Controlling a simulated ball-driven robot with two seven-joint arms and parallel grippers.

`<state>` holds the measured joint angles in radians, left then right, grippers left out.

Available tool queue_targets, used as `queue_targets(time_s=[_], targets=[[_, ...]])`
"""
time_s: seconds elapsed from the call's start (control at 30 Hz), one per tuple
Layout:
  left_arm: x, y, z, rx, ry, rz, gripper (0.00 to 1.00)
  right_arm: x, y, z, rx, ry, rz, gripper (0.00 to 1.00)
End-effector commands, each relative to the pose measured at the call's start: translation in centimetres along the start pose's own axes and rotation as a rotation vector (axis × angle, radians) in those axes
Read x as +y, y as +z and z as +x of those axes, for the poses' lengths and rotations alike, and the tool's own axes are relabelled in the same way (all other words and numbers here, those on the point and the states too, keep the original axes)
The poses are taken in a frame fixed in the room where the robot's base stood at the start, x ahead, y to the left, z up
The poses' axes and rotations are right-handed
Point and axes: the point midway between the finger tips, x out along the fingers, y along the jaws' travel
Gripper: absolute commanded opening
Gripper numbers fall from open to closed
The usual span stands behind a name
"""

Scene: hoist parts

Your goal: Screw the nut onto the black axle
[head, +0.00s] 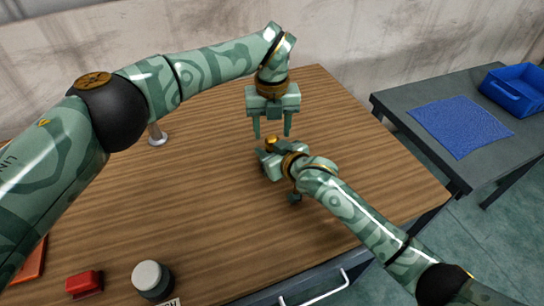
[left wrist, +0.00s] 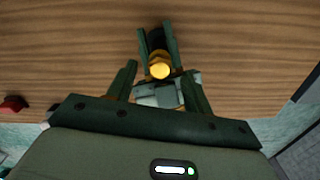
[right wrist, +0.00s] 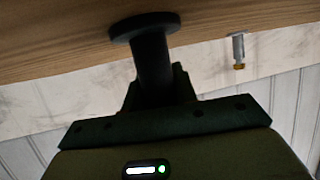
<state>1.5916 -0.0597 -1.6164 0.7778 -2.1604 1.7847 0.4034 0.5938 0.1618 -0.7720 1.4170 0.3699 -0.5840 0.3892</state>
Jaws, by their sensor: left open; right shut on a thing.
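The black axle (right wrist: 152,62) is in my right gripper (head: 262,157), its wide flange towards the table top. Whether the flange touches the table I cannot tell. A gold nut (head: 271,141) shows at the axle's upper end; in the left wrist view the nut (left wrist: 160,70) is a bright hexagon above the right fingers. How far it is threaded I cannot tell. My left gripper (head: 272,132) points down, open, its fingers apart just above the nut. In the left wrist view its fingers (left wrist: 160,86) stand on either side, not touching it visibly.
A silver flanged axle (head: 157,136) stands left on the wooden table; its gold end (right wrist: 239,66) shows in the right wrist view. A red block (head: 85,284) and white-capped cylinder (head: 150,278) are front left. A side table holds a blue mat (head: 460,126) and blue bin (head: 515,92).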

Motion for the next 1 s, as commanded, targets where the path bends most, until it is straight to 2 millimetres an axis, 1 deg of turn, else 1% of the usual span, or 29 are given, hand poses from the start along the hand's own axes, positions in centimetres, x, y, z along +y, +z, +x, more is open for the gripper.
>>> queue_targets(time_s=[0.03,0.1,0.2,0.43,0.47,0.53,0.63,0.73,1.0], targets=[[0.0,0.0,-0.8,-0.002,0.0,0.001,0.51,0.0,0.0,0.0,0.0,0.0,0.0,0.0],[0.0,0.0,-1.8,-0.001,0.0,0.0,0.51,0.0,0.0,0.0,0.0,0.0,0.0,0.0],[0.0,0.0,-2.6,-0.001,0.0,0.0,0.51,0.0,0.0,0.0,0.0,0.0,0.0,0.0],[0.0,0.0,-2.7,0.001,0.0,0.0,0.51,0.0,0.0,0.0,0.0,0.0,0.0,0.0],[0.0,0.0,-2.8,0.001,-0.001,-0.001,0.46,0.0,0.0,0.0,0.0,0.0,0.0,0.0],[0.0,0.0,-3.3,0.0,-0.001,-0.039,0.46,0.0,0.0,0.0,0.0,0.0,0.0,0.0],[0.0,0.0,-5.0,-0.002,-0.001,-0.163,0.46,0.0,0.0,0.0,0.0,0.0,0.0,0.0],[0.0,0.0,-6.1,-0.001,-0.001,-0.257,0.46,0.0,0.0,0.0,0.0,0.0,0.0,0.0],[0.0,0.0,-6.2,0.001,0.0,-0.278,0.46,0.0,0.0,0.0,0.0,0.0,0.0,0.0]])
